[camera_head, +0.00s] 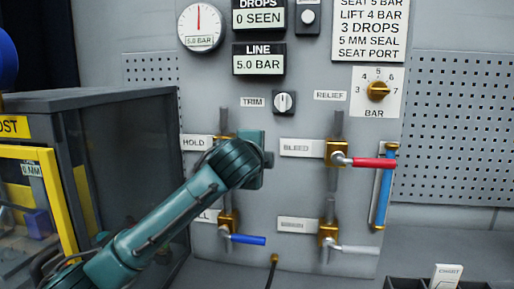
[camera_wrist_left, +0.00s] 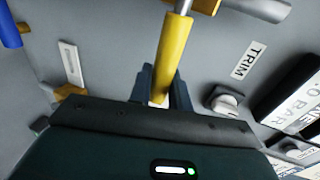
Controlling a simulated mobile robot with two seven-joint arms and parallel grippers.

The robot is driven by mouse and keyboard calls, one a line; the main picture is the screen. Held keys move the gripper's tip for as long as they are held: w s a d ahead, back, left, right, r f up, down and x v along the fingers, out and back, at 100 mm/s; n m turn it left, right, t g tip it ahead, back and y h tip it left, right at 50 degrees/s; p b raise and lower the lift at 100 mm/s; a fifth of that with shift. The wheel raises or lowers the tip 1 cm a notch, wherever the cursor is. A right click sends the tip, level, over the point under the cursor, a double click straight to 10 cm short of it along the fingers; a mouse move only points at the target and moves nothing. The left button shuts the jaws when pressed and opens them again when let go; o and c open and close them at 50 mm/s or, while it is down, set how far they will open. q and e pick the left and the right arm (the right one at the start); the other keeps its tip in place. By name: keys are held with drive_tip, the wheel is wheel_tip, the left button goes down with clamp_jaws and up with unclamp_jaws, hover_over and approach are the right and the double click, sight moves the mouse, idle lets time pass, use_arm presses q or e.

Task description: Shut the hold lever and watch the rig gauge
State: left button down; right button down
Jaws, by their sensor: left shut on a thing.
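The hold lever (camera_wrist_left: 174,50) has a yellow handle and a brass valve body (camera_wrist_left: 205,4) in the left wrist view. My left gripper (camera_wrist_left: 160,92) is shut around the handle's outer end. The handle sticks out sideways, roughly crosswise to its pipe. In the head view my left gripper (camera_head: 257,158) hides the handle, beside the HOLD label (camera_head: 196,142). The round gauge (camera_head: 200,27) has a red needle pointing straight up and reads 5.0 BAR. I cannot read a name on it. My right gripper is not in view.
The LINE display (camera_head: 258,59) reads 5.0 BAR and the DROPS display (camera_head: 258,17) reads 0 SEEN. The red bleed lever (camera_head: 372,162), blue lever (camera_head: 248,239) and grey lever (camera_head: 355,249) stick out nearby. A yellow-framed cabinet (camera_head: 118,110) stands at left.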

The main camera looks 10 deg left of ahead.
use_arm(q)
drive_tip(key=shift+f, duration=0.25)
drive_tip(key=c, duration=1.3)
unclamp_jaws()
drive_tip(key=shift+r, duration=0.1)
drive_tip(key=shift+c, duration=0.2)
drive_tip(key=b+v, duration=0.2)
drive_tip(key=v, duration=1.1)
drive_tip(key=shift+s, duration=0.1)
drive_tip(key=shift+d, duration=0.1)
